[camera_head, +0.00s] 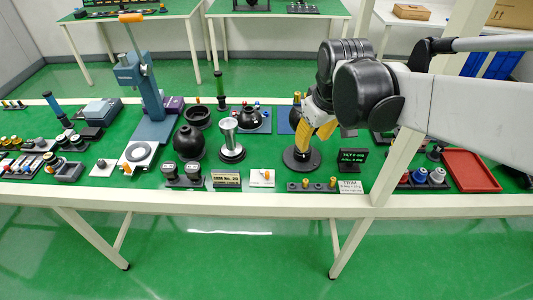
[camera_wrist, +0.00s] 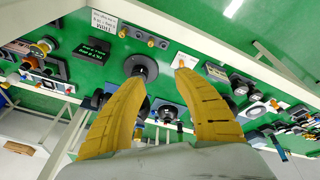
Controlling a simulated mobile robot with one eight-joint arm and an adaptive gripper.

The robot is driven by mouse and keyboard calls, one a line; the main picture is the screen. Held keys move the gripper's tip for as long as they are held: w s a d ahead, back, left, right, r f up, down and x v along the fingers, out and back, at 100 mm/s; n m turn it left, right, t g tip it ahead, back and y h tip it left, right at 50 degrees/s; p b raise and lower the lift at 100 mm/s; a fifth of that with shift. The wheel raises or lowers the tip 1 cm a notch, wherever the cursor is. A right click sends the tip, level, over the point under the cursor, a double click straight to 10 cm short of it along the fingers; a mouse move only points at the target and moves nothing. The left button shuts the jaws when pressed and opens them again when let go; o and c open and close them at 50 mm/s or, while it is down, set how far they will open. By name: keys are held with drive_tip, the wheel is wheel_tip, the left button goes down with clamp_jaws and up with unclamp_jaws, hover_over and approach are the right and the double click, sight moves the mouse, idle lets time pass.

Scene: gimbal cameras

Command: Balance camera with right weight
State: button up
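My gripper (camera_head: 315,131) has two yellow fingers. In the wrist view, the fingertips (camera_wrist: 161,78) stand apart with nothing visible between them. In the head view it hangs over a stand with a round black base (camera_head: 301,160), which also shows beyond the fingertips in the wrist view (camera_wrist: 147,72). The gripper and arm partly hide what the stand bears, so I cannot make out the camera or its tilt. A low dark rack (camera_head: 319,187) with small brass-coloured weights (camera_head: 333,182) sits at the table's front edge. A small black display (camera_head: 352,159) with green text stands right of the base.
A white TRIM card (camera_head: 350,187) stands beside the rack. A small white plate with an orange-topped piece (camera_head: 262,177) lies left of it. A silver cylinder (camera_head: 229,138) stands further left, and a red tray (camera_head: 470,170) lies right. The green table is crowded.

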drive_tip(key=w+a+f+n+g, duration=0.2)
drive_tip(key=w+a+f+n, duration=0.1)
drive_tip(key=w+a+f, duration=0.4)
drive_tip(key=n+g+b, duration=0.1)
drive_tip(key=n+g, duration=0.1)
drive_tip(key=n, duration=0.1)
hover_over(267, 172)
drive_tip(key=shift+h, duration=0.3)
wheel_tip(267, 172, down, 10)
drive_tip(key=shift+f, duration=0.15)
wheel_tip(267, 172, down, 11)
drive_tip(key=b, duration=0.4)
drive_tip(key=shift+r, duration=0.2)
clamp_jaws()
